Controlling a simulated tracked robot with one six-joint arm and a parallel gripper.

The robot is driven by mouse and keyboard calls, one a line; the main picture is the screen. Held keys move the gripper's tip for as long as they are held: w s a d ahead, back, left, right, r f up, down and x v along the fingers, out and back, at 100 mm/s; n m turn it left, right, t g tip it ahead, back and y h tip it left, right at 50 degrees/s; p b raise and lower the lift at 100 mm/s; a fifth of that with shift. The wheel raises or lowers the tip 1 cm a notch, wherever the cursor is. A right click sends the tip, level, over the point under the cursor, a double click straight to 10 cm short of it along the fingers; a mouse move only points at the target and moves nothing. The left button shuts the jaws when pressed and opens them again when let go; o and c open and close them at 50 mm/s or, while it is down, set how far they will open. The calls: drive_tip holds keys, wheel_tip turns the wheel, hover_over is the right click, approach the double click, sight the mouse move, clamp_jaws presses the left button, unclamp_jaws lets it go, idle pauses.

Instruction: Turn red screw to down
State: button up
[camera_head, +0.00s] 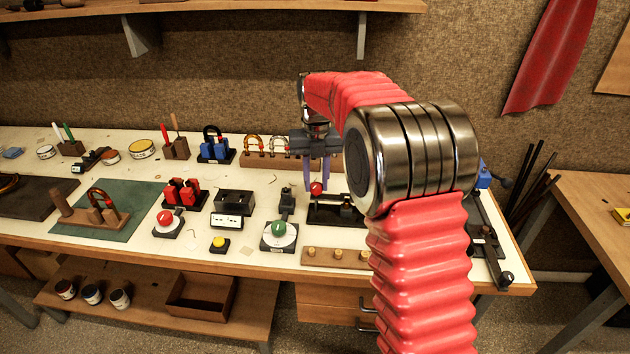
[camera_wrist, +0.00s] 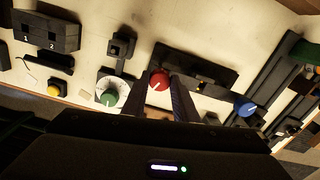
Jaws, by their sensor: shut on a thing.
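The red screw (camera_head: 316,188) is a round red knob on a black fixture (camera_head: 347,216) near the middle of the bench. My gripper (camera_head: 317,184) points down over it, with one finger on each side, and is shut on it. In the wrist view the red screw (camera_wrist: 158,79) sits between the fingertips (camera_wrist: 161,86). A white line on its face points toward the lower left of that picture. The fingers hide part of its sides.
A green knob on a white dial (camera_head: 279,233) stands close at left. Another red knob (camera_head: 166,217) is farther left. A blue knob (camera_wrist: 244,108) shows right of my fingers in the wrist view. A wooden block with pegs (camera_head: 335,257) lies along the front edge.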

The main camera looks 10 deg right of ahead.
sight(316, 185)
drive_tip(key=shift+w+r, duration=0.1)
drive_tip(key=shift+w, duration=0.05)
drive_tip(key=o, duration=1.1)
drive_tip(key=shift+c, duration=0.2)
wheel_tip(316, 185, up, 14)
drive_tip(key=shift+f, duration=0.25)
drive_tip(key=shift+a, duration=0.1)
